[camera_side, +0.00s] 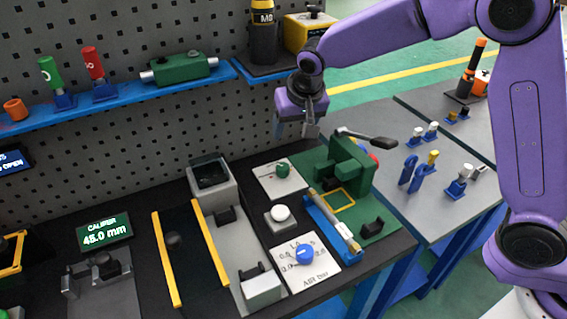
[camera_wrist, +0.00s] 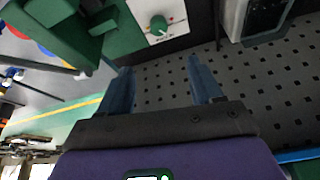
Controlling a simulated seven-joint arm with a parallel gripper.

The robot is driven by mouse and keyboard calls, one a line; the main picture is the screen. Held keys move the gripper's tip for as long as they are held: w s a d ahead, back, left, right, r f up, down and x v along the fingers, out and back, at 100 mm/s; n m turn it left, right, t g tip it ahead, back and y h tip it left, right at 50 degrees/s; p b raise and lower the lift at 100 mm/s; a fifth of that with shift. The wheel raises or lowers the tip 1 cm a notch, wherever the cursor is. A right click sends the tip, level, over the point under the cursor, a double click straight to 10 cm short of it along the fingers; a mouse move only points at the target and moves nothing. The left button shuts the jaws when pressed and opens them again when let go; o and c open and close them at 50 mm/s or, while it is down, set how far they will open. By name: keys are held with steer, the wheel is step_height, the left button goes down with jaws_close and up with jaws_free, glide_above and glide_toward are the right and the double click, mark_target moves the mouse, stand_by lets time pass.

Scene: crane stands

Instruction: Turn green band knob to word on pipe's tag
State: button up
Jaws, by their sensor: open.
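A green knob (camera_side: 282,170) sits on a small white plate (camera_side: 268,182) beside the green vise. It also shows in the wrist view (camera_wrist: 158,25), ahead of the fingertips, with a light pointer mark; the plate's lettering is too small to read. My gripper (camera_side: 312,132) is open and empty, above and apart from the knob. Its two fingers stand apart in the wrist view (camera_wrist: 160,66). A slim metal pipe (camera_side: 334,220) lies in a blue holder in front of the vise. I cannot make out a tag or word on it.
The green vise (camera_side: 345,165), with its dark handle, stands right of the green knob. A white button (camera_side: 281,213) and a blue dial (camera_side: 304,254) on an "AIR bar" plate are nearer. A grey perforated wall (camera_side: 130,150) rises behind the bench.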

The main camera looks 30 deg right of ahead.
mark_target(283, 165)
steer(key=x, duration=1.7)
steer(key=shift+d+f, duration=0.1)
steer(key=shift+d, duration=0.05)
steer(key=c, duration=1.1)
